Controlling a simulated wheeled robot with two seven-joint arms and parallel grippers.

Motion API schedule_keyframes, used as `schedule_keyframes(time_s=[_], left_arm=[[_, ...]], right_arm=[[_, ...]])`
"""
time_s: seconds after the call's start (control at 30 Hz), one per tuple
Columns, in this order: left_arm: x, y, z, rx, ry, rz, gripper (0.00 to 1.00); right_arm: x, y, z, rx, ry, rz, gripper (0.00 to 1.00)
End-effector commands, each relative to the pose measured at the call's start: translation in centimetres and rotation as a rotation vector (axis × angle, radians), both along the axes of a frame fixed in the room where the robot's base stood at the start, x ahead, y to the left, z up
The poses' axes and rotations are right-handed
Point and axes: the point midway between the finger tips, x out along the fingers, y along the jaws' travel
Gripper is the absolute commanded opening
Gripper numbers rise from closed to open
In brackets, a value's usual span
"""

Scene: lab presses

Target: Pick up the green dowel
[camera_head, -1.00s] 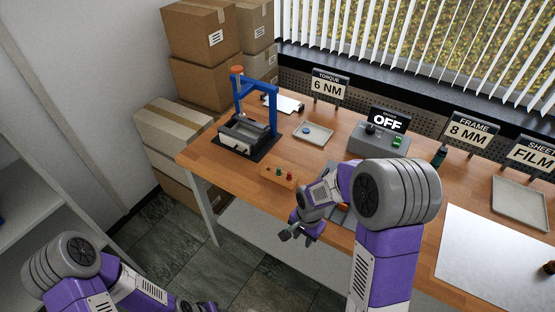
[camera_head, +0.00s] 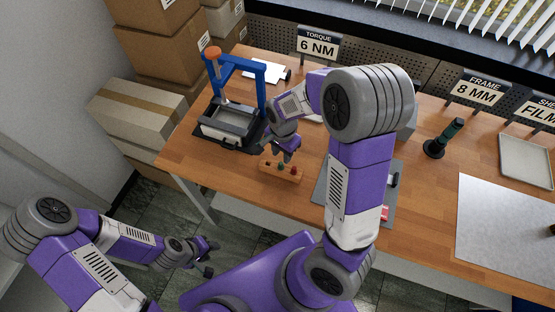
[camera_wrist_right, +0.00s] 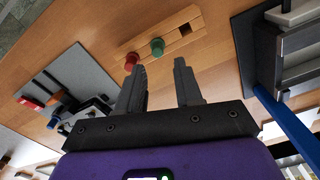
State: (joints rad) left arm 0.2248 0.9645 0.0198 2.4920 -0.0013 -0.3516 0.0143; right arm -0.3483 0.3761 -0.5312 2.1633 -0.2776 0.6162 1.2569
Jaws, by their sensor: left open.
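The green dowel (camera_head: 281,167) stands upright in a small wooden block (camera_head: 290,178) near the table's front edge. It also shows in the right wrist view (camera_wrist_right: 157,46), between a red dowel (camera_wrist_right: 131,60) and an empty square hole (camera_wrist_right: 184,30). My right gripper (camera_head: 280,153) is close above the block; in the wrist view its fingers (camera_wrist_right: 160,66) are apart with nothing between them, and the green dowel shows just beyond the fingertips. My left gripper (camera_head: 212,258) is open and empty, low in front of the table.
A blue-framed press (camera_head: 234,110) stands left of the block. A grey mat (camera_head: 333,190) lies to the right, partly hidden by my right arm. The tabletop around the block is bare.

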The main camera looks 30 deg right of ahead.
Motion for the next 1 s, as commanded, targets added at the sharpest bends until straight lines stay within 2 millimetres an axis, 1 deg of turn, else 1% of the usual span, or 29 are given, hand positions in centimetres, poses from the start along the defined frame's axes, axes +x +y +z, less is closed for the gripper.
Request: schedule_keyframes(time_s=[0.03, 0.23, 0.3, 0.43, 0.63, 0.67, 0.7, 0.87, 0.9, 1.0], left_arm=[[0.0, 0.0, -0.3, 0.0, 0.0, 0.0, 0.43], [0.1, 0.0, -0.9, 0.0, -0.002, 0.001, 0.43], [0.1, 0.0, -1.1, 0.0, -0.002, 0.001, 0.43], [0.1, 0.0, -1.2, 0.0, -0.002, 0.001, 0.43], [0.1, 0.0, -1.2, 0.0, -0.002, 0.001, 0.43], [0.1, 0.0, -1.2, 0.0, -0.002, 0.001, 0.43], [0.1, 0.0, -1.2, 0.0, -0.002, 0.001, 0.43], [0.1, 0.0, -1.2, 0.0, -0.002, 0.001, 0.43], [0.1, 0.0, -1.2, 0.0, -0.002, 0.001, 0.43], [0.1, 0.0, -1.2, 0.0, -0.002, 0.001, 0.43]], right_arm=[[-0.1, 0.0, -0.8, -0.001, 0.004, 0.0, 0.35], [-0.7, 0.6, -3.7, -0.001, 0.004, 0.002, 0.35], [-0.6, 0.5, -4.6, -0.001, 0.003, 0.0, 0.35], [-0.6, 0.5, -5.4, 0.0, 0.001, 0.001, 0.35], [-0.5, 0.6, -5.4, 0.0, -0.001, 0.001, 0.35], [-0.5, 0.6, -5.4, 0.0, -0.001, 0.001, 0.34], [-0.5, 0.6, -5.4, 0.0, -0.001, 0.001, 0.27], [-0.5, 0.6, -5.4, 0.0, -0.001, 0.001, 0.03], [-0.5, 0.6, -5.4, 0.0, -0.001, 0.001, 0.0], [-0.5, 0.6, -5.4, 0.0, -0.001, 0.001, 0.0]])
